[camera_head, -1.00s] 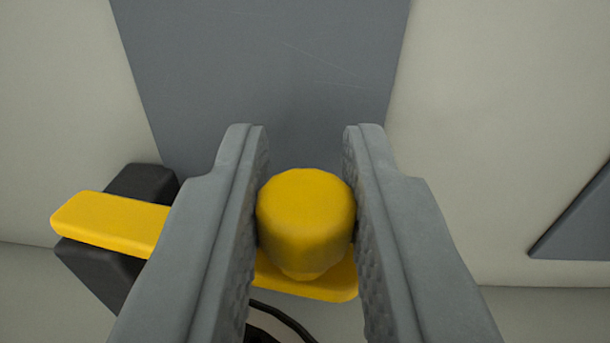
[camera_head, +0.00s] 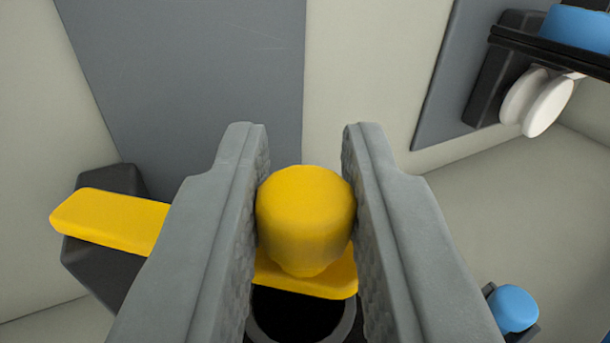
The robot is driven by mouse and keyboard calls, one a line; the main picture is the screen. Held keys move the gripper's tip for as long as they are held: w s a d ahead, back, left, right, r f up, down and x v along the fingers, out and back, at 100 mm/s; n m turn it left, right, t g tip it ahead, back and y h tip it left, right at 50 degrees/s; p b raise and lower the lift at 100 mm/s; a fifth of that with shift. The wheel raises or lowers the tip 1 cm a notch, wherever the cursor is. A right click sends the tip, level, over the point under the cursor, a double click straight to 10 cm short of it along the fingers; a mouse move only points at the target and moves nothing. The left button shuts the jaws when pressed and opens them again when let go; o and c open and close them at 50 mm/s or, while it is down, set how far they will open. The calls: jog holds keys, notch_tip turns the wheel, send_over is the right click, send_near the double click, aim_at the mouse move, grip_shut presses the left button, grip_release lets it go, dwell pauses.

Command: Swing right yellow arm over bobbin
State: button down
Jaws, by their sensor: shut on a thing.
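The yellow arm (camera_head: 108,222) is a flat bar that runs from the left, behind my gripper's left finger, to a rounded yellow knob (camera_head: 305,215) at its right end. My gripper (camera_head: 305,200) is shut on the knob, with one grey finger on each side. The bar's left end sits on a dark angular mount (camera_head: 105,268). Below the knob is a dark round opening with a grey rim (camera_head: 262,325), partly hidden by the left finger; I cannot tell whether it is the bobbin. The middle of the bar is hidden by the left finger.
A grey panel (camera_head: 200,70) stands behind on a pale wall (camera_head: 365,60). At the upper right are a black bracket (camera_head: 500,60), white discs (camera_head: 545,105) and a blue part (camera_head: 580,25). A blue knob (camera_head: 513,308) is at the lower right. Pale surface between them is clear.

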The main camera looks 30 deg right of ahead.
jog(key=shift+s+a+m+g+h, duration=0.2)
jog(key=shift+m+g+h, duration=0.15)
jog(key=shift+h, duration=0.2)
jog(key=shift+s+a+m+g+h, duration=0.15)
jog(key=shift+m+g+h, duration=0.1)
jog(key=shift+m+h, duration=0.25)
jog(key=c, duration=1.3)
grip_release()
jog(key=v, duration=0.7)
jog(key=shift+s+a, duration=0.2)
jog(key=shift+s, duration=0.05)
